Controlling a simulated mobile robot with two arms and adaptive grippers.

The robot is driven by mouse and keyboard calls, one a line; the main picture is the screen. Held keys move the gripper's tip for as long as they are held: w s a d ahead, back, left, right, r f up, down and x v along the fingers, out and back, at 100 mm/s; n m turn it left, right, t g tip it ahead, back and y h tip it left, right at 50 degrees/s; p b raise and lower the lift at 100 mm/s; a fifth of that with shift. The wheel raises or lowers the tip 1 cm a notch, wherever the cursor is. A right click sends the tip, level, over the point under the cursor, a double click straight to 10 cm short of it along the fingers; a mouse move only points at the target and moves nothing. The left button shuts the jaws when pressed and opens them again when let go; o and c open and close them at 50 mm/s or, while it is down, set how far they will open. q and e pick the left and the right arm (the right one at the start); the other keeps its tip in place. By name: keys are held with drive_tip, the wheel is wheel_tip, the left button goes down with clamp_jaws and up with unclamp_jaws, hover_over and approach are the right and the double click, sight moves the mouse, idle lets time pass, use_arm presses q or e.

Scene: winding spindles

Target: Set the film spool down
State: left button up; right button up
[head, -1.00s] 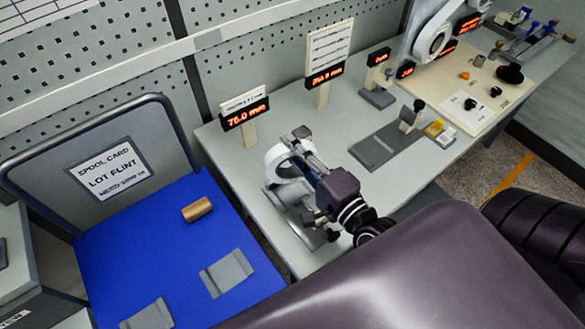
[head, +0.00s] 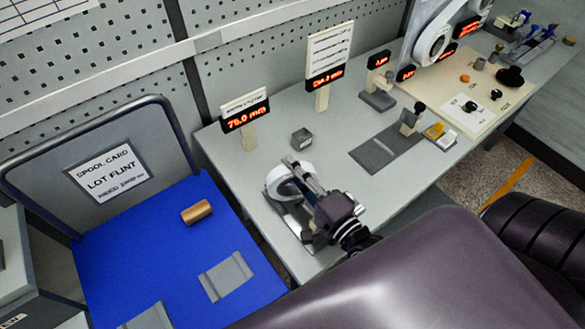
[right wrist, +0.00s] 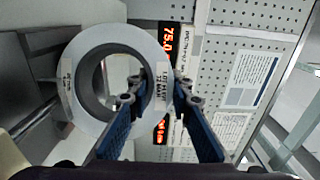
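The film spool (head: 277,176) is a white ring at the near left part of the grey bench, upright over a grey metal stand (head: 293,219). I cannot tell whether it rests on the stand. My right gripper (head: 295,170) reaches it from the near right. In the right wrist view the spool (right wrist: 82,110) shows its open hole and dark inner ring. The gripper (right wrist: 160,90) straddles its rim, one finger in the hole and one outside, and looks closed on it beside a printed label. My left gripper is not in view.
A blue-topped cart (head: 170,260) with a brown roll (head: 197,212) stands left of the bench. A small dark block (head: 302,138) and a display reading 75.0 mm (head: 244,116) stand behind the spool. A grey fixture (head: 388,150) lies to the right, with clear bench between.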

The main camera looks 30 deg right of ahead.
drive_tip(key=o, duration=0.3)
drive_tip(key=shift+r, duration=0.1)
drive_tip(key=shift+s, duration=0.1)
drive_tip(key=shift+s+d+r+b, duration=0.1)
drive_tip(key=shift+s+d+b, duration=0.3)
drive_tip(key=shift+s, duration=1.55)
drive_tip(key=shift+s+d+f+b, duration=0.15)
drive_tip(key=shift+s+b, duration=0.5)
drive_tip(key=shift+s, duration=1.3)
drive_tip(key=shift+s+d+r+b, duration=0.2)
drive_tip(key=shift+s+b, duration=0.3)
drive_tip(key=shift+s, duration=1.45)
